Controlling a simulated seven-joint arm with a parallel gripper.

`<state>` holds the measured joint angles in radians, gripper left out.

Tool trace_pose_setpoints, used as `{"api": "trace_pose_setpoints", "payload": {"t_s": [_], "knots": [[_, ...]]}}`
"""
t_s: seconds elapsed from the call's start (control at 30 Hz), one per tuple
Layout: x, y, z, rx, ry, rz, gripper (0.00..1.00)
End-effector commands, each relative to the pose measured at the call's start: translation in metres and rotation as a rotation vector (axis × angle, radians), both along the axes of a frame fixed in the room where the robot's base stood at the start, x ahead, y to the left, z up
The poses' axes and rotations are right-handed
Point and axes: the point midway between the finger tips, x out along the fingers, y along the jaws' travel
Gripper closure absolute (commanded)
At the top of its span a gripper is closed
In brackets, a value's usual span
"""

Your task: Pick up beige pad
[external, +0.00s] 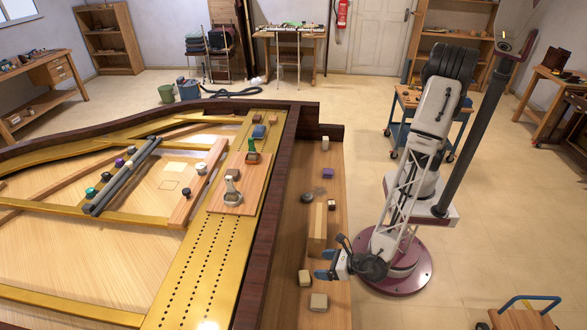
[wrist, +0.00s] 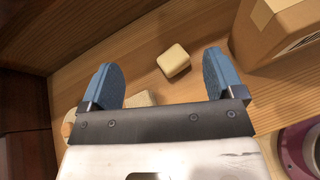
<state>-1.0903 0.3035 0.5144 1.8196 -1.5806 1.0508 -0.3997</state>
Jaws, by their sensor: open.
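In the wrist view a small beige pad (wrist: 174,60) with rounded edges lies on the wooden shelf, beyond and between my fingertips, not touching them. My gripper (wrist: 160,75) has two blue fingers spread apart with nothing between them. Another pale piece (wrist: 138,99) is partly hidden behind the gripper's dark front edge. In the external view my gripper (external: 324,265) is over the front part of the shelf, its fingers pointing left. A beige pad (external: 318,302) and a brown-sided block (external: 304,277) lie near it. I cannot tell which matches the centred pad.
A purple block (external: 327,173) and dark round piece (external: 307,198) lie farther back. The dark piano rim (external: 284,170) borders the shelf's left.

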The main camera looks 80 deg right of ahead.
Motion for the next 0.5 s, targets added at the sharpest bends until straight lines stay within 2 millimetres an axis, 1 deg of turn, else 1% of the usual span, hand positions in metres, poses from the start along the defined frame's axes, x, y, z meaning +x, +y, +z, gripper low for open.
{"api": "trace_pose_setpoints", "payload": {"t_s": [0.03,0.1,0.2,0.33,0.4,0.5], "knots": [[-0.012,0.015,-0.017,-0.030,-0.003,0.047,0.13],[-0.025,0.034,-0.035,-0.066,-0.011,0.108,0.13],[-0.041,0.054,-0.056,-0.106,-0.021,0.180,0.13],[-0.056,0.071,-0.074,-0.140,-0.032,0.241,0.13],[-0.061,0.075,-0.079,-0.151,-0.035,0.260,0.13],[-0.063,0.078,-0.082,-0.156,-0.037,0.271,0.13]]}}
